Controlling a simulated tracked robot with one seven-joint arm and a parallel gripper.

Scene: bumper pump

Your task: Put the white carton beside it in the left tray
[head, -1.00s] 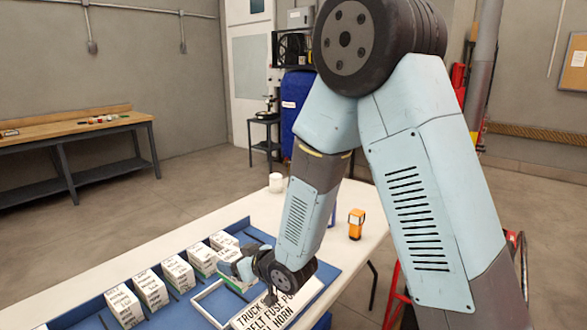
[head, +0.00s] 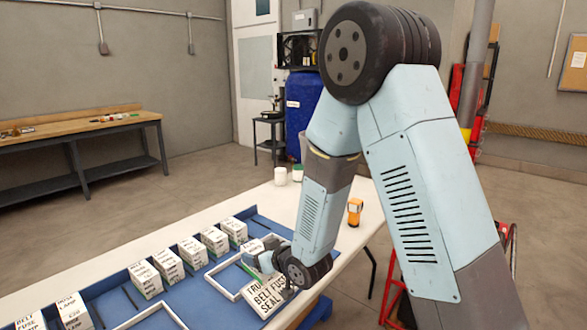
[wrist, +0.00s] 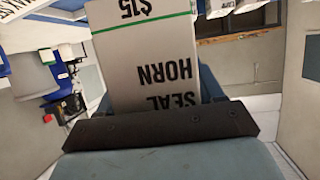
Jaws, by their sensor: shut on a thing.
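My gripper (head: 262,263) is shut on a white carton (wrist: 150,62) with a green stripe and black print reading SEAL, HORN and $15. In the wrist view the carton stands out past the dark gripper edge (wrist: 165,125). In the head view the gripper and my arm partly hide it. The gripper is above the blue bench surface, by a white-framed tray (head: 222,290). A second white frame (head: 133,322), further left, is cut off by the bottom edge; it looks like the left tray.
A row of white cartons (head: 168,265) with green bases stands along the back of the blue surface (head: 120,298). An orange device (head: 354,211) and white cups (head: 281,175) stand on the bench.

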